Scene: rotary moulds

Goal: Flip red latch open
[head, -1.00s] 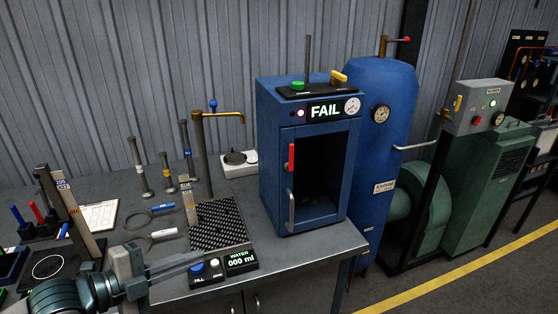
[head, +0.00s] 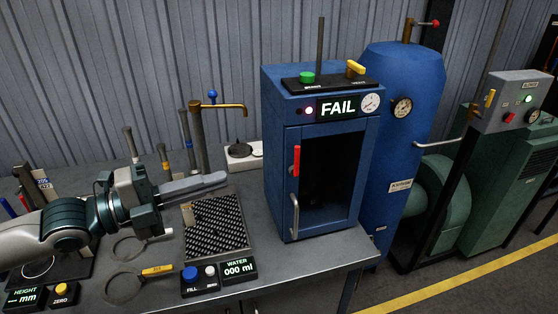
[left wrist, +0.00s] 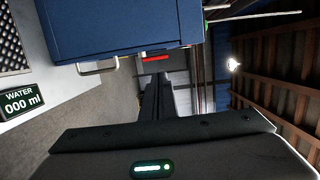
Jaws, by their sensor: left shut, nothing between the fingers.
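The red latch (head: 296,161) is an upright red handle on the left front edge of the blue cabinet (head: 275,170). It also shows in the left wrist view (left wrist: 155,58) as a red bar beyond my fingers. The cabinet's display (head: 338,108) reads FAIL, and a curved metal door handle (head: 295,216) sits below the latch. My left gripper (head: 226,178) is shut and empty, pointing right above the bench, left of the latch and apart from it. In the left wrist view its fingers (left wrist: 158,85) show together. My right gripper is in neither view.
A brass tap (head: 220,107) stands behind my left gripper. A black perforated mat (head: 215,228) lies below it. The water panel (head: 238,268) with fill buttons is at the bench front. A blue tank (head: 405,150) stands right of the cabinet.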

